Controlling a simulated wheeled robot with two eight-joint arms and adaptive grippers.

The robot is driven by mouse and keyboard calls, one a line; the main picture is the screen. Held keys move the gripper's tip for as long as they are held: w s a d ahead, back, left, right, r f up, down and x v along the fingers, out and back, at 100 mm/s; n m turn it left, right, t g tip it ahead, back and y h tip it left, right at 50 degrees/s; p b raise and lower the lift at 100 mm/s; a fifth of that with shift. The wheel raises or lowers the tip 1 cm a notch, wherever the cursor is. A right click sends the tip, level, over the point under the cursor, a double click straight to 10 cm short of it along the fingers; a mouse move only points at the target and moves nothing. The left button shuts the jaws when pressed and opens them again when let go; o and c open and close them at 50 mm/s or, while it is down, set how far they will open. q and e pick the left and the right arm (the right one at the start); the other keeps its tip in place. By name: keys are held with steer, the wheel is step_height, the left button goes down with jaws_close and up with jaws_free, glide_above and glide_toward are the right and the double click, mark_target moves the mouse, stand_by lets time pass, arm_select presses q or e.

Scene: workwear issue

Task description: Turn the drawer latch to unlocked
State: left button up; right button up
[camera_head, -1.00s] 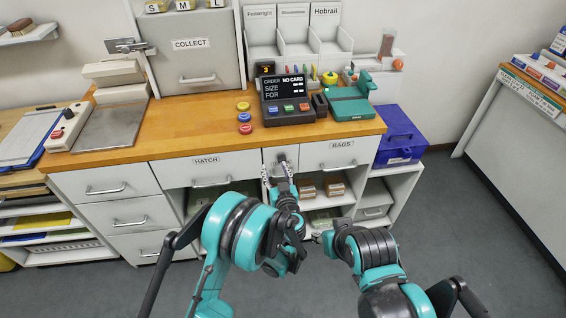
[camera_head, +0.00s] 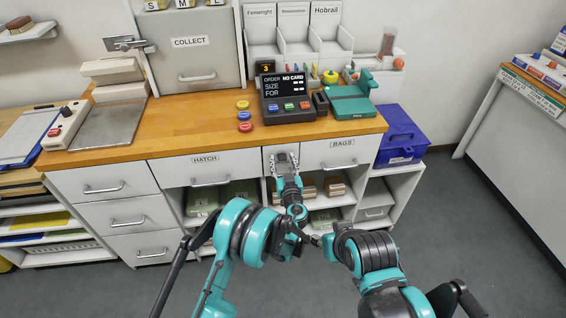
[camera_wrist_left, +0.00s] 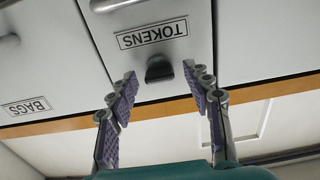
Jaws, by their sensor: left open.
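The drawer latch (camera_wrist_left: 159,70) is a small dark knob on the white front of the narrow TOKENS drawer (camera_wrist_left: 190,20) in the left wrist view. Its tab is short, and I cannot tell if it stands at locked or unlocked. My left gripper (camera_wrist_left: 168,98) is open, its two fingers on either side of the latch and apart from it in the picture. In the head view my left gripper (camera_head: 285,160) is at the narrow drawer between HATCH and BAGS and covers the latch. My right arm is at lower right; its fingers cannot be made out.
The HATCH drawer (camera_head: 177,170) and the BAGS drawer (camera_head: 330,155) flank the narrow one, both closed. The wooden counter edge (camera_head: 220,145) runs above. Shelves with boxes lie below. A blue case (camera_head: 402,138) stands at the right. The floor in front is open.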

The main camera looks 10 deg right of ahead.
arm_select(q)
jaws_close()
steer(key=shift+m, duration=0.3)
steer(key=m, duration=0.3)
steer(key=shift+d+m, duration=0.1)
steer(key=shift+m, duration=0.2)
steer(key=m, duration=0.4)
steer(key=shift+m, duration=0.3)
steer(key=m, duration=0.4)
steer(key=shift+d+f+m, duration=0.1)
steer(key=shift+m, duration=2.4)
